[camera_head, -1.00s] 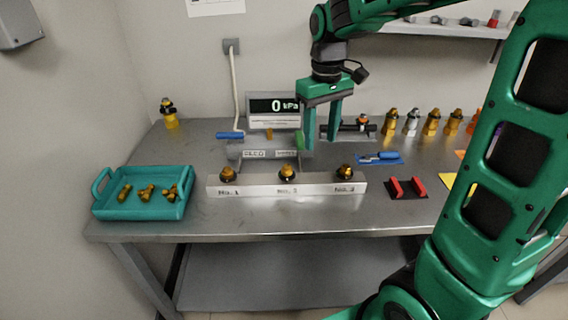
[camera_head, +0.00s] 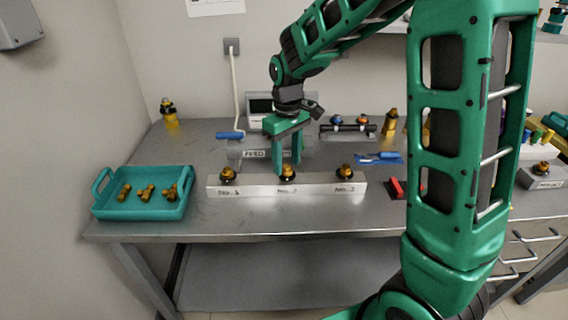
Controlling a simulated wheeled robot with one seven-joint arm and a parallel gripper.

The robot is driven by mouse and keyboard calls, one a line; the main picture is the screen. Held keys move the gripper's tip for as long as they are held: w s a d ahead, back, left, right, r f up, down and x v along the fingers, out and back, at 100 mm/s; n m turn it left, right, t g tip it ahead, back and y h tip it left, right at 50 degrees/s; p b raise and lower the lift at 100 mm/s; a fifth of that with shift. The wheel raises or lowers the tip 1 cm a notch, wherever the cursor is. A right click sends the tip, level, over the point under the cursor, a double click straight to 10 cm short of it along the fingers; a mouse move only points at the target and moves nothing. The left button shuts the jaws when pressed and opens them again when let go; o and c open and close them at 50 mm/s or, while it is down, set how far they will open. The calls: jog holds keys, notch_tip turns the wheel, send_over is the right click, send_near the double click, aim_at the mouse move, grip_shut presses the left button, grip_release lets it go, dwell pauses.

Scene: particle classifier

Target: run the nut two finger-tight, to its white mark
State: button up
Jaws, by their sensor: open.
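The middle nut (camera_head: 288,174), a brass fitting with a dark base, sits on the long white block (camera_head: 255,191) above the middle label, which I take as nut two. My gripper (camera_head: 287,166) points down over it, open, its green fingertips just behind or around its top. I cannot tell whether they touch it. Similar brass fittings sit at the left (camera_head: 228,175) and right (camera_head: 345,172) of the block. The white mark on the nut is too small to make out.
A teal tray (camera_head: 143,210) with several brass fittings stands at the left. The gauge display (camera_head: 259,104) is partly hidden behind my gripper. A blue-handled tool (camera_head: 380,157) and a red holder (camera_head: 396,188) lie right of the block. The bench front is clear.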

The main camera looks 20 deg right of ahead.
jog(key=shift+f, duration=0.65)
jog(key=c, duration=1.1)
jog(key=shift+o, duration=0.2)
